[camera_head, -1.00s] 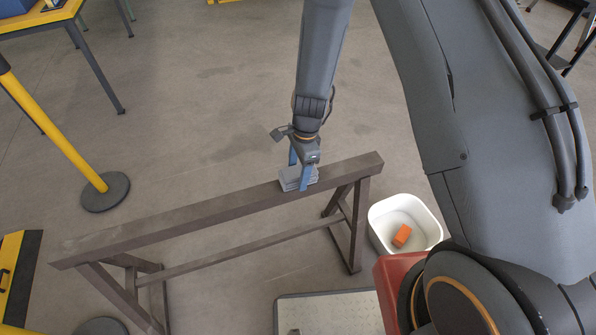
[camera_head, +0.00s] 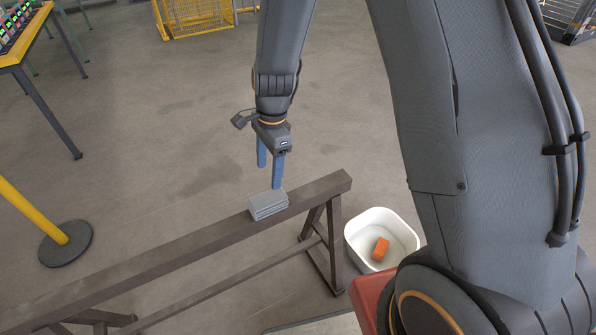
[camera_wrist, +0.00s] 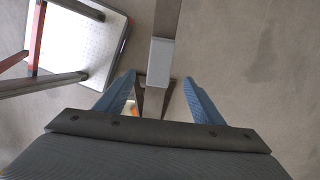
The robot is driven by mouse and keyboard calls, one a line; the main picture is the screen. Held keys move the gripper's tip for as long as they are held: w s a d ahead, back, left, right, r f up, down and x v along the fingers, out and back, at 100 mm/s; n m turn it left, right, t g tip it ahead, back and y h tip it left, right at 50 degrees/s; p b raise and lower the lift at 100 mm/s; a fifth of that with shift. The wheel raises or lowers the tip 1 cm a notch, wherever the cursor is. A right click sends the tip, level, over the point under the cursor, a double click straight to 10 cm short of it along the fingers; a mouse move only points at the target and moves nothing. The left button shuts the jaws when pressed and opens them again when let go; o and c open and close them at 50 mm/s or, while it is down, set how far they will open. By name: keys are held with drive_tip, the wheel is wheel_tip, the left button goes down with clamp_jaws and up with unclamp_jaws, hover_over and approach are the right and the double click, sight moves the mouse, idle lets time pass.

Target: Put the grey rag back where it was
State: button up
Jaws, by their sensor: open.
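The grey rag (camera_head: 268,205) is a folded stack lying on top of the brown beam (camera_head: 207,234), towards its right end. In the wrist view the rag (camera_wrist: 161,64) lies on the beam beyond the fingertips. My gripper (camera_head: 269,176) is open, with its blue fingers above the rag and apart from it. In the wrist view my gripper's fingers (camera_wrist: 159,80) are spread wide with nothing between them.
A white bin (camera_head: 365,228) with an orange block (camera_head: 380,249) inside stands right of the beam's end. A yellow post (camera_head: 30,212) stands at the left. A yellow-edged table (camera_head: 28,50) is at the upper left. The floor behind the beam is clear.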

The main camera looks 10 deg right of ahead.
drive_tip(key=s+d+r+n+t+h, duration=0.1)
drive_tip(key=s+d+r+n, duration=1)
drive_tip(key=s+d+n, duration=0.2)
drive_tip(key=s+n, duration=0.1)
drive_tip(key=s, duration=0.1)
drive_tip(key=shift+s+d+r+n, duration=0.2)
drive_tip(key=shift+s+d+n, duration=0.1)
drive_tip(key=shift+n, duration=0.1)
